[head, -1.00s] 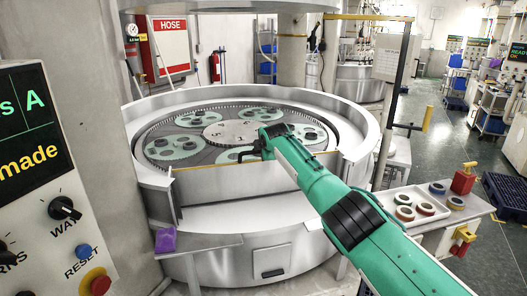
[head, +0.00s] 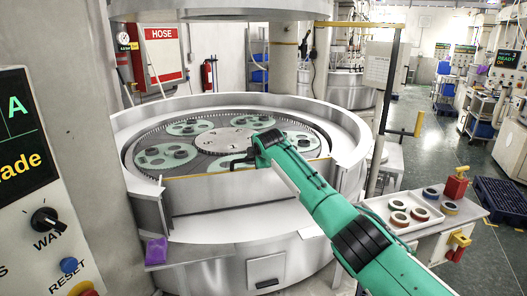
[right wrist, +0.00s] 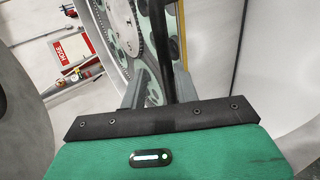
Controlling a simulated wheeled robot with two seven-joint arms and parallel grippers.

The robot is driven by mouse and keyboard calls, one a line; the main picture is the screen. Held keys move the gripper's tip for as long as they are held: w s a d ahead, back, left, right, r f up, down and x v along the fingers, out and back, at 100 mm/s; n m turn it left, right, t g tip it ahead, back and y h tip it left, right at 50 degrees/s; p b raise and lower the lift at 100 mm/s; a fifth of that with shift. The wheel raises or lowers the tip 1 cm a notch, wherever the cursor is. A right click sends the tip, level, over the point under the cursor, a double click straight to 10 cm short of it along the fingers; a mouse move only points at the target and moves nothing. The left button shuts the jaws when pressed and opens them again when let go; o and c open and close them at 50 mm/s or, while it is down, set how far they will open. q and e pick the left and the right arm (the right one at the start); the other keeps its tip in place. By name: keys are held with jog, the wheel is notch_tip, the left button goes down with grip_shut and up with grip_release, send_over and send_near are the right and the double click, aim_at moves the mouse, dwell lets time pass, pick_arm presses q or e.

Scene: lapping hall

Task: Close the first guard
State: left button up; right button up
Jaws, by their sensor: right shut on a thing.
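The guard (head: 205,195) is a grey upright panel with a yellow top edge, across the front opening of the round lapping machine's rim. My right gripper (head: 240,163) is at the panel's top edge, near its middle, with the green arm reaching in from the lower right. In the right wrist view the two grey fingers (right wrist: 160,90) stand either side of a dark bar (right wrist: 157,50) at the guard, and the gripper is shut on it. The exact contact is partly hidden. My left gripper is not in view.
The machine (head: 130,130) holds toothed green carriers around a grey centre disc. A purple object (head: 156,251) lies on a ledge at front left. A control panel (head: 35,215) is close on the left. A side table with a white tray (head: 430,222) and a post with a yellow bar stand right.

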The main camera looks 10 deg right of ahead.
jog(key=b+v, duration=0.4)
jog(key=v, duration=0.7)
jog(key=shift+s+r, duration=0.25)
jog(key=shift+r, duration=0.1)
